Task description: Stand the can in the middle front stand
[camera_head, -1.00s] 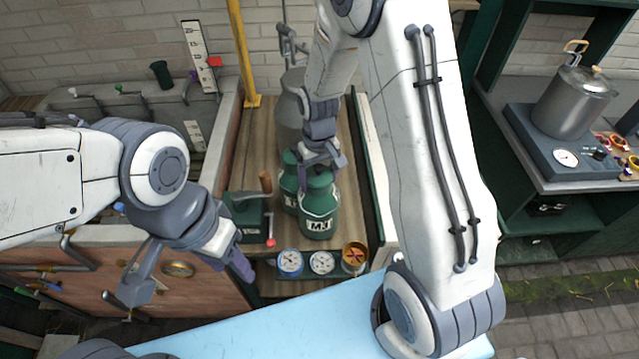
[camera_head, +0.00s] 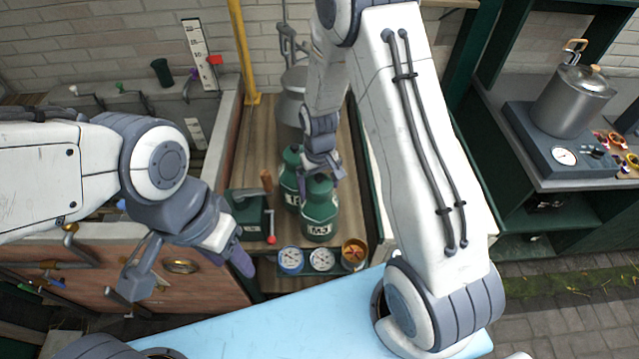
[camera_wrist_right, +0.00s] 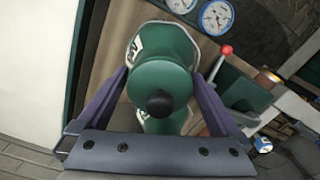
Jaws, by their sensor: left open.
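A green can with a white band marked "M3" (camera_head: 320,214) is upright at the front of the wooden shelf, behind the middle and right dials. My right gripper (camera_head: 322,168) is at its top. In the right wrist view its two fingers (camera_wrist_right: 158,82) lie against both sides of the can's green lid (camera_wrist_right: 160,75), which has a black knob. A second green can (camera_head: 290,178) stands close behind. I cannot make out a stand under the held can; the can hides that spot. My left gripper (camera_head: 192,275) is open and empty, left of the shelf's front.
Three round dials, blue (camera_head: 290,260), white (camera_head: 321,259) and orange (camera_head: 354,255), line the shelf's front edge. A green box with a red-tipped lever (camera_head: 252,215) stands left of the cans. A large metal churn (camera_head: 292,100) is behind. A pale blue surface (camera_head: 270,325) lies in front.

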